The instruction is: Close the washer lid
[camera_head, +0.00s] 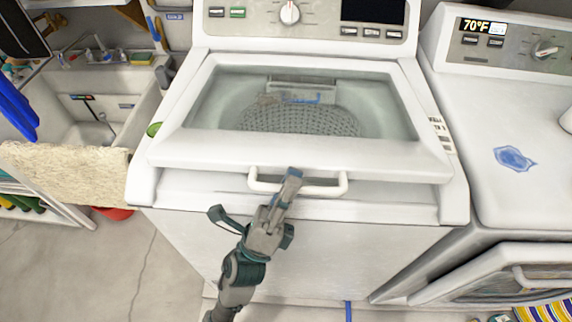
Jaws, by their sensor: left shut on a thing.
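The white washer (300,250) stands in the middle of the view. Its lid (300,148), a white frame around a clear window, lies over the top opening, with its front edge slightly above the washer's front rim. The drum shows through the window. The white handle (330,188) sticks out at the lid's front edge. My left gripper (288,184) comes up from below and is shut on the handle near its middle. The gripper hides part of the handle, and the exact finger contact is hard to see. My right gripper is out of view.
A dryer (480,130) stands close on the right, its front door (500,272) swung open low down. A sink (90,110) with a beige towel (65,170) is on the left. The floor (110,265) at lower left is mostly clear.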

